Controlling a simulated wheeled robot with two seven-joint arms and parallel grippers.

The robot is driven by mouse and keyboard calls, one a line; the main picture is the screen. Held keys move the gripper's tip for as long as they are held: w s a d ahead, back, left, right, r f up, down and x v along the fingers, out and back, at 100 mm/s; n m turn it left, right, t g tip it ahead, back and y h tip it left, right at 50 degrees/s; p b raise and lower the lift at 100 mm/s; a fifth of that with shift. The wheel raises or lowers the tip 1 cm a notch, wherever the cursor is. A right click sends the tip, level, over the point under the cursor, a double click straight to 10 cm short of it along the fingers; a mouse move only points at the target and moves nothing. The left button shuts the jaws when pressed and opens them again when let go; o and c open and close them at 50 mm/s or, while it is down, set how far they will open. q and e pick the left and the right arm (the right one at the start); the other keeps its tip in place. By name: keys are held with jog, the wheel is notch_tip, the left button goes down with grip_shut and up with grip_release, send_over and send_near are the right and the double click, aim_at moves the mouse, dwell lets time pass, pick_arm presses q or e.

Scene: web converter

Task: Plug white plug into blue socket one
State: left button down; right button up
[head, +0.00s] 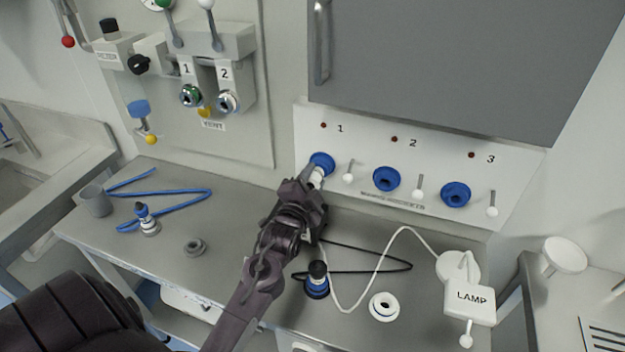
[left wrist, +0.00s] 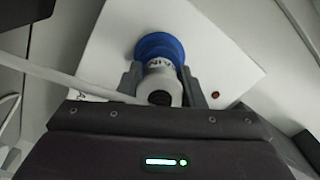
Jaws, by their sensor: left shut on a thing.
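The white plug (head: 316,177) is held in my left gripper (head: 314,190), right at blue socket one (head: 322,160) on the white wall panel. In the left wrist view, the white plug (left wrist: 160,84) sits between the two fingers of my left gripper (left wrist: 161,88), in line with the blue socket (left wrist: 160,47). Its front end meets the socket's ring; I cannot tell how deep it is in. A white cord (left wrist: 75,82) runs off to the left. My right gripper is not in view.
Blue sockets two (head: 386,179) and three (head: 455,194) are empty, with white switches beside them.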

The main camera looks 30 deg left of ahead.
pick_arm(q)
jog(key=shift+r, duration=0.15)
jog(key=c, duration=0.9)
grip_release()
jog(key=shift+w, duration=0.15)
jog(key=shift+o, duration=0.2)
jog(key=b+v, duration=0.1)
jog(key=v, duration=0.3)
jog(key=b+v, duration=0.1)
jog(key=v, duration=0.2)
jog(key=shift+f+b, duration=0.25)
jog(key=shift+b, duration=0.05)
jog(key=shift+s+r, duration=0.15)
jog(key=shift+s, duration=0.3)
